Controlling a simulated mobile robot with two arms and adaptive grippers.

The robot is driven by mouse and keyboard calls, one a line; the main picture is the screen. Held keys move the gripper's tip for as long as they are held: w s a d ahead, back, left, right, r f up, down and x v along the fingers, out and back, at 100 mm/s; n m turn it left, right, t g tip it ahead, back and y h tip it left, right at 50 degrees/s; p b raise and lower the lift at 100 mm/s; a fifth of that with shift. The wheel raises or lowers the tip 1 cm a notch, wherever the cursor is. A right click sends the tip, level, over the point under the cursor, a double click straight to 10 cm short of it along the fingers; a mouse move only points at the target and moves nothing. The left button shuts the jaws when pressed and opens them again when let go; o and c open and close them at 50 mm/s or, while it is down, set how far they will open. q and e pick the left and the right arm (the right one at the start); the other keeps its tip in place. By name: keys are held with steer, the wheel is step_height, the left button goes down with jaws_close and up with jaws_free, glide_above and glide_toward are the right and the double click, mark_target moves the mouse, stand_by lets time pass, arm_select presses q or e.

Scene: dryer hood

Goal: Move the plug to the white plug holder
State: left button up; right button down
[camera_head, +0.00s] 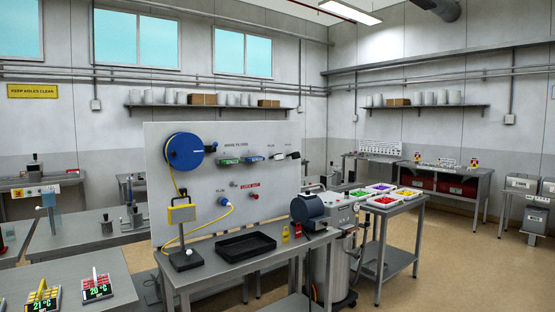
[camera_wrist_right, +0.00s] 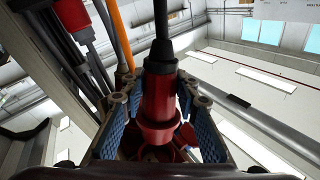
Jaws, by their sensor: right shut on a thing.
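In the right wrist view, my right gripper (camera_wrist_right: 160,104) is shut on a red plug (camera_wrist_right: 158,98). Its blue-padded fingers stand on both sides of the red body, and a black cable (camera_wrist_right: 161,28) leads away from the plug's far end. In the head view, a small white fitting (camera_head: 277,156) is on the upright grey board; it may be the white plug holder, but it is too small to be sure. Neither gripper shows in the head view, so my left gripper is out of sight.
The grey board (camera_head: 165,140) carries a blue reel (camera_head: 184,152) and several small fittings. A black tray (camera_head: 246,244) lies on the table before it. A grey cylindrical machine (camera_head: 326,268) stands right of this table. Open floor (camera_head: 455,265) lies at the right.

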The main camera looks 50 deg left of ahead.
steer(key=shift+s+d+r+p, duration=0.15)
steer(key=shift+s+d+p, duration=0.15)
steer(key=shift+s+p, duration=0.15)
steer(key=shift+r+p+v, duration=0.15)
steer(key=shift+p+v, duration=0.3)
steer(key=shift+v, duration=0.5)
steer(key=shift+r+p+v, duration=0.2)
steer(key=shift+p+v, duration=0.25)
steer(key=shift+v, duration=0.55)
steer(key=shift+r+p+v, duration=0.15)
steer(key=shift+p+v, duration=0.3)
steer(key=shift+v, duration=0.5)
steer(key=shift+s+f, duration=0.1)
